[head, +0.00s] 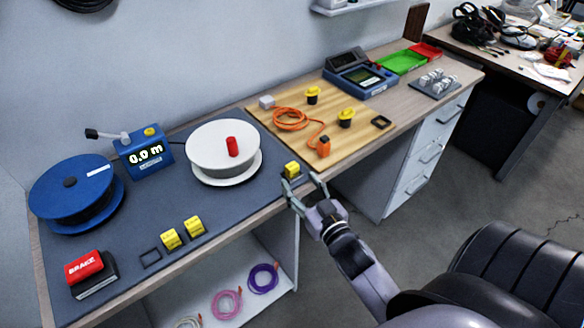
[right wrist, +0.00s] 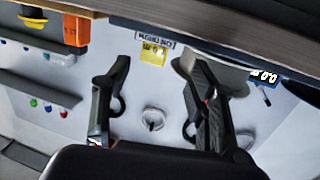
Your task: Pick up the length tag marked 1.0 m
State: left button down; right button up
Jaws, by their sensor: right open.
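Three yellow tags are in the head view. Two (head: 170,239) (head: 194,225) are side by side near the mat's front edge, beside an empty dark square frame (head: 150,258). The third tag (head: 291,169) is further right at the front edge; it also shows in the right wrist view (right wrist: 152,53). Their markings are too small to read, so I cannot tell which says 1.0 m. My right gripper (head: 300,179) is open and empty just in front of the third tag. In the right wrist view the tag lies beyond and between its fingertips (right wrist: 157,64). My left gripper is not in view.
On the dark mat (head: 110,252) are a blue reel (head: 72,188), a white reel (head: 215,145), a blue meter (head: 143,155) reading 0.0 m and a red BRAKE block (head: 84,266). A wooden board (head: 270,120) with an orange cable (head: 290,118) lies behind my gripper.

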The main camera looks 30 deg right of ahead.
aim_at(295, 169)
jog(key=shift+w+d, duration=0.15)
jog(key=shift+w, duration=0.65)
jog(key=w, duration=0.1)
jog(key=w+d+p, duration=0.1)
jog(key=w, duration=0.2)
jog(key=shift+w+d+r+p, duration=0.15)
jog(key=shift+w+r+p, duration=0.15)
jog(key=shift+w+p, duration=0.05)
jog(key=shift+w+f, duration=0.1)
jog(key=shift+w, duration=0.15)
jog(key=shift+c, duration=0.3)
jog(key=c, duration=1.1)
